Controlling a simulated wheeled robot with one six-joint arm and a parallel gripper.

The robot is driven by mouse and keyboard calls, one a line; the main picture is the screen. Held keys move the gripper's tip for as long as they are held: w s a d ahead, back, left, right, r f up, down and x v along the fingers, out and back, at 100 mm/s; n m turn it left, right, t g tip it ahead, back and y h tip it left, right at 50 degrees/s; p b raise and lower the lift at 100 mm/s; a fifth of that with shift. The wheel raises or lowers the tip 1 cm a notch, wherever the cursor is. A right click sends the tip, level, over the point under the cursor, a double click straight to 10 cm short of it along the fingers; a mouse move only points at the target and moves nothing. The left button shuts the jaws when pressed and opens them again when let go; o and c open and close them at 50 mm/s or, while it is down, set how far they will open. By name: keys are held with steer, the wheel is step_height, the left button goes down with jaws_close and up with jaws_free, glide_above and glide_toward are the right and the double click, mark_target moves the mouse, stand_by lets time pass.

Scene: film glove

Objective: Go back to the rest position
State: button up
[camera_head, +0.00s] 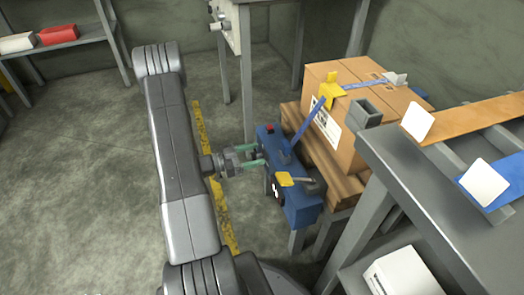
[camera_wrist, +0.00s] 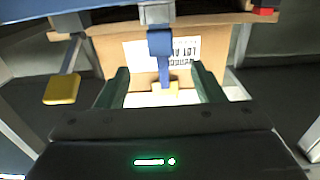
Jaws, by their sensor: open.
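My gripper (camera_head: 261,155) is open, its two green fingers pointing at the near side of a blue machine (camera_head: 301,209) in the head view. In the wrist view my gripper (camera_wrist: 160,68) has its fingers apart, with a blue strap (camera_wrist: 160,45) showing between and beyond them. Nothing is seen held. Whether a fingertip touches the machine I cannot tell. A yellow-ended lever (camera_head: 286,180) sits on the machine and also shows at left in the wrist view (camera_wrist: 62,89).
A cardboard box (camera_head: 349,150) with blue straps and a yellow corner piece (camera_head: 331,90) stands on a wooden pallet (camera_head: 341,187) behind the machine. A grey bench (camera_head: 415,190) is at right. Shelves (camera_head: 60,47) stand far left. The floor (camera_head: 90,190) at left is clear.

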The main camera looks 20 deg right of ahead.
mark_target(290, 144)
stand_by(0.4)
steer(key=d+b, duration=0.1)
steer(key=d, duration=0.3)
steer(key=s+d, duration=0.1)
steer(key=d, duration=0.4)
steer(key=d+b, duration=0.1)
steer(key=d, duration=0.3)
steer(key=shift+s+d+r+b, duration=0.2)
steer(key=shift+d+r+b, duration=0.1)
steer(key=shift+d+r, duration=0.05)
steer(key=shift+r, duration=0.2)
steer(key=shift+a+f, duration=0.1)
steer(key=shift+f, duration=0.1)
